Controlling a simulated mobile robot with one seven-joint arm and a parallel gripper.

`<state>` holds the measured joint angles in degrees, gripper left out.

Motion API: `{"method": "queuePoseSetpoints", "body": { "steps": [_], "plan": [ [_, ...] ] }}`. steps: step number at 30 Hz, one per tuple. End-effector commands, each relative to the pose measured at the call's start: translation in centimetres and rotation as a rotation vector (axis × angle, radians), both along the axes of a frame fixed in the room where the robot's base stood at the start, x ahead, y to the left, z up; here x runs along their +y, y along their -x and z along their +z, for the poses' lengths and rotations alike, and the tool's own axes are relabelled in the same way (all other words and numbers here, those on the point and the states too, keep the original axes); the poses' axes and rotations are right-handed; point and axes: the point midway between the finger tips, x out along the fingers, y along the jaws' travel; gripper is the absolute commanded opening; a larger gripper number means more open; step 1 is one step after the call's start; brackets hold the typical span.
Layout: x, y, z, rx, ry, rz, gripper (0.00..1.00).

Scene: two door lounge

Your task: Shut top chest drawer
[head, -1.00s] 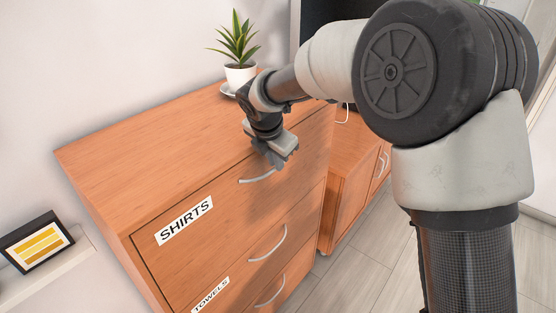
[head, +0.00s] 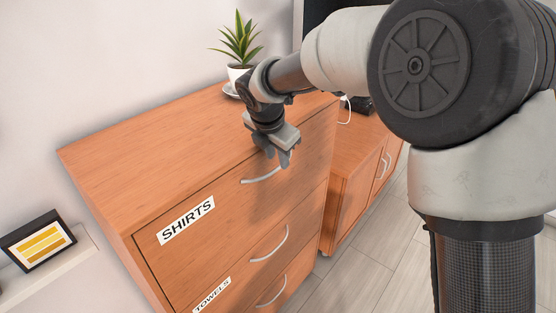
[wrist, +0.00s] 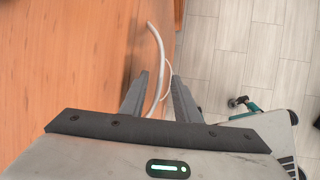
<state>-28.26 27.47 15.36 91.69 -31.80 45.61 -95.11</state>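The top chest drawer (head: 220,205) has a wooden front marked SHIRTS and looks flush with the chest (head: 150,165). Its curved metal handle (head: 258,179) shows below my gripper (head: 278,158), which is at the handle's right end. In the wrist view, my gripper (wrist: 159,76) has its two fingers apart, and the pale handle (wrist: 154,32) runs down between them. Gaps show between the fingers and the handle; whether either finger touches it is hard to tell. The handle's far right end is hidden by the gripper in the head view.
A potted plant (head: 238,50) stands on the chest top close behind my wrist. A TOWELS drawer (head: 245,270) is below. A lower wooden cabinet (head: 352,175) with a white cord stands at right. A framed picture (head: 38,240) sits on a shelf at left.

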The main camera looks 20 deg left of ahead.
Motion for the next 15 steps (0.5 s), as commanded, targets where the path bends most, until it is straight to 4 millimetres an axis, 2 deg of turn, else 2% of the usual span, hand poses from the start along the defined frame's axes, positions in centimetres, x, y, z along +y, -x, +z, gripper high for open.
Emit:
{"method": "queuePoseSetpoints", "body": {
  "steps": [1, 9, 15],
  "plan": [
    [0.1, 0.4, 1.2, -0.004, -0.004, 0.001, 0.29],
    [-0.1, 3.3, 7.3, -0.005, -0.003, 0.001, 0.29],
    [-0.2, 5.1, 11.1, -0.003, -0.002, 0.001, 0.29]
  ]
}}
